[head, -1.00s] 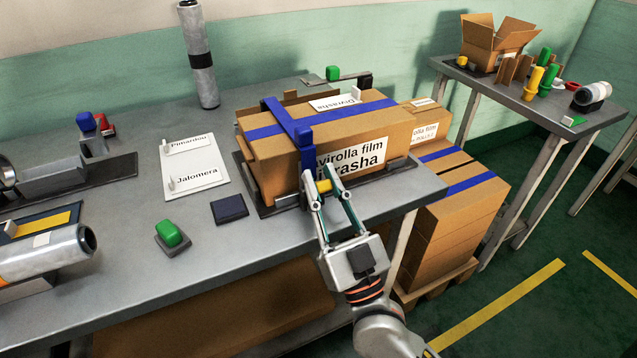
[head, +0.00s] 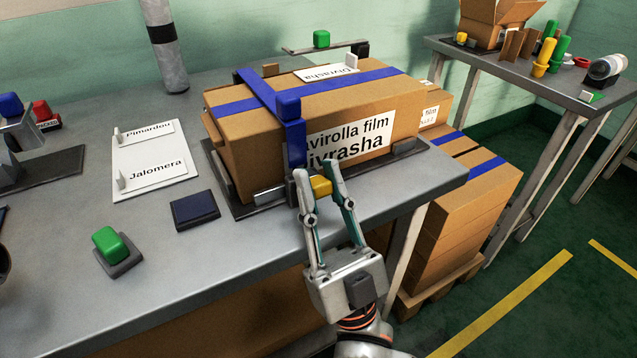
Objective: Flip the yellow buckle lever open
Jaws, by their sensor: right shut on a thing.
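The yellow buckle lever (head: 320,186) is at the front foot of a blue strap arm (head: 293,135), low on the front side of a cardboard box (head: 245,160). My right gripper (head: 317,180) comes up from below and is shut on the yellow lever, with one finger on each side of it. The fingers hide parts of the lever and its mount. My left gripper is not in view.
The box sits on a dark base plate (head: 245,208) on the grey table (head: 240,260). A green button (head: 110,243), a dark blue pad (head: 195,208) and a white label board (head: 152,168) lie to the left. Stacked boxes (head: 455,225) stand right of the table.

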